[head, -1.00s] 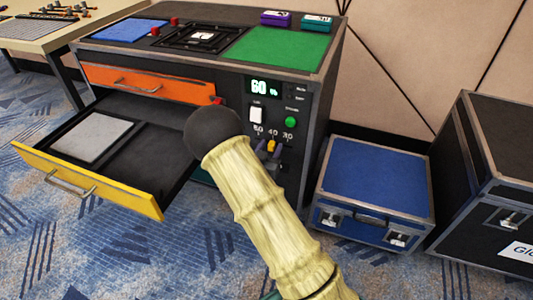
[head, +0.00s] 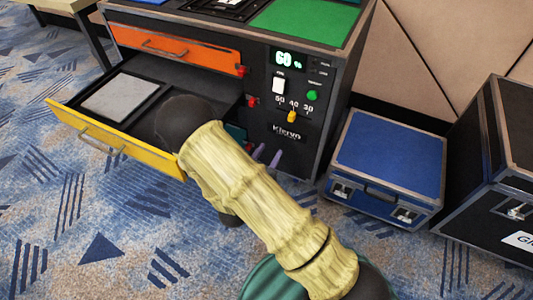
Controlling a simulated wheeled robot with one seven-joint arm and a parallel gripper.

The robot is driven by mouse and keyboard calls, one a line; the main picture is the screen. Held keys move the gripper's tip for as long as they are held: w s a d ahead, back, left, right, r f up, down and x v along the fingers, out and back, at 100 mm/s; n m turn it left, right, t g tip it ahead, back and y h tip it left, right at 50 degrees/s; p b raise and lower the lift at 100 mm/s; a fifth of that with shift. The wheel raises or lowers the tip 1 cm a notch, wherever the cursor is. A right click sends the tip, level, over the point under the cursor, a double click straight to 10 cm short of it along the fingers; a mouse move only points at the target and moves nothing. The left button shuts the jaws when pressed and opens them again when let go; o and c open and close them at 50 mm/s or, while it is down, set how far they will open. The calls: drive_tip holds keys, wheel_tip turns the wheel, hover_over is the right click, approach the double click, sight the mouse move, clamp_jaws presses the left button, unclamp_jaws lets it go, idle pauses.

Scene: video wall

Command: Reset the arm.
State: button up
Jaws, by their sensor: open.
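My arm, pale and bamboo-like with dark joints, crosses the middle of the head view and covers part of the console (head: 315,150). My gripper (head: 267,155) shows just past the arm as two slim purple-grey fingers, apart, with nothing seen between them. They are in front of the console's lower front, below the "Klervo" label. The rest of the gripper is hidden behind the arm.
The console's yellow-fronted drawer (head: 110,140) is pulled out, with a grey pad (head: 120,97) inside. A blue case (head: 388,155) and a black case (head: 500,180) stand at the right. Patterned carpet in front is clear.

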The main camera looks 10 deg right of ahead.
drive_tip(key=shift+s+a, duration=0.25)
drive_tip(key=shift+s, duration=0.25)
wheel_tip(320, 180, up, 7)
drive_tip(key=w+d+n+g+y+p, duration=0.2)
drive_tip(key=g+y+p, duration=0.1)
drive_tip(key=g+y, duration=0.45)
drive_tip(key=s+d+r+n+g+y+p, duration=0.1)
drive_tip(key=s+d+r+n+g, duration=0.15)
drive_tip(key=s+d+r, duration=0.35)
drive_tip(key=s+d+r+n+g+y+p, duration=0.1)
drive_tip(key=s+d+r+n+g+p, duration=0.2)
drive_tip(key=s, duration=0.5)
wheel_tip(320, 180, up, 38)
drive_tip(key=m+p, duration=0.1)
drive_tip(key=p, duration=3.5)
drive_tip(key=shift+s+a+r+p, duration=0.15)
drive_tip(key=shift+a+r+p, duration=0.15)
drive_tip(key=shift+a, duration=0.15)
drive_tip(key=shift+f, duration=0.1)
